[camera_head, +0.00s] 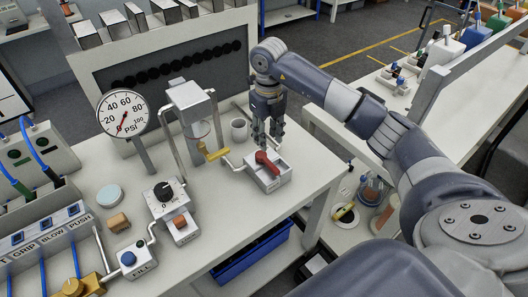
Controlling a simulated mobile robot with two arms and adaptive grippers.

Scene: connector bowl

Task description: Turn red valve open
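The red valve (266,162) is a red lever handle on a small white box (268,178) near the right end of the white bench. My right gripper (268,142) points down just above and behind the red handle. Its two fingers look apart, with a narrow gap and nothing seen between them. The fingertips appear close to the handle, but I cannot tell whether they touch it. My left gripper is not in view.
A round PSI gauge (124,114), a yellow handle (217,154) on piping, a grey cup (239,130) and a black knob box (164,192) stand left of the valve. A blue bin (250,254) sits below the bench. Another bench is at the right.

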